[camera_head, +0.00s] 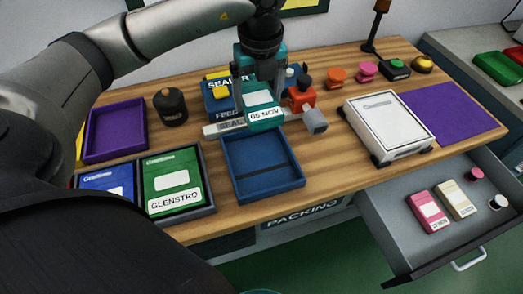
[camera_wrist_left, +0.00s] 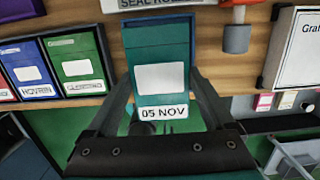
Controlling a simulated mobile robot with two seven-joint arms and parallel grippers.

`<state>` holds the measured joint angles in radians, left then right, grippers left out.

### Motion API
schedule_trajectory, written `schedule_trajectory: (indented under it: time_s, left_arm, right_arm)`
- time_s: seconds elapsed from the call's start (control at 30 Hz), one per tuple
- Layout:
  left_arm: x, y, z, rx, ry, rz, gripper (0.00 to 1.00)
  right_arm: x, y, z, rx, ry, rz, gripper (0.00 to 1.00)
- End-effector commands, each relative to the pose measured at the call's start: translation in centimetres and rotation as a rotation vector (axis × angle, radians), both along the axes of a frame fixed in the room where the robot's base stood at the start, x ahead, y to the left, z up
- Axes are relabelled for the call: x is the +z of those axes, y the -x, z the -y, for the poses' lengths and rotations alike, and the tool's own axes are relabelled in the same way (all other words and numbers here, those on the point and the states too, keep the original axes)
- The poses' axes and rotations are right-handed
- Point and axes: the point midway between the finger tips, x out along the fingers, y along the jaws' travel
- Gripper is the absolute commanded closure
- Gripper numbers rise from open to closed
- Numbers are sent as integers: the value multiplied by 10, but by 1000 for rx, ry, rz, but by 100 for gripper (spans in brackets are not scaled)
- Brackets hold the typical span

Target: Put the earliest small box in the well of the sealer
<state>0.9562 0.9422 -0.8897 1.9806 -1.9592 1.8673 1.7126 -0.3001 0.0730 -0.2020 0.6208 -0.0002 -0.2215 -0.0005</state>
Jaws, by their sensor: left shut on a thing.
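A teal small box (camera_head: 264,117) with a white label reading 05 NOV is held by my left gripper (camera_head: 262,92), which is shut on it. The same box fills the middle of the left wrist view (camera_wrist_left: 162,65), between the gripper's fingers (camera_wrist_left: 165,95). The sealer (camera_head: 217,103), blue with SEALER and FEED lettering, is partly hidden behind the gripper and box. A blue open well (camera_head: 291,184) with a dark slot across its floor lies in front of it, empty. A pink small box (camera_head: 428,211) and a cream small box (camera_head: 456,199) lie in the open drawer. My right gripper is not in view.
Green (camera_head: 172,183) and blue (camera_head: 106,184) boxes stand in a dark holder left of the well. A purple tray (camera_head: 116,131) and dark round canister (camera_head: 170,106) are behind. A large white box (camera_head: 388,125) lies right. The grey drawer (camera_head: 396,226) juts out below the table.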

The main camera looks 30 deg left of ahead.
Motion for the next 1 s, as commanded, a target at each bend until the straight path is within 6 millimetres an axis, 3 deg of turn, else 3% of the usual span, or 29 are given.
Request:
schedule_trajectory:
  time_s: [0.1,0.4,0.53,0.77,1.0]
  left_arm:
    - [-36,2,-1,0,-2,-7,74]
    - [-113,1,0,-2,-1,-5,74]
    - [-131,1,0,-3,0,-2,74]
    - [-147,1,0,-4,-1,-3,74]
    - [-181,1,0,-5,-1,-3,74]
  right_arm:
    - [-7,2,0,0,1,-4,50]
    - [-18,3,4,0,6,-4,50]
    - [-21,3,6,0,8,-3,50]
    - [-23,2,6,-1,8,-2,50]
    - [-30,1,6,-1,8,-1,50]
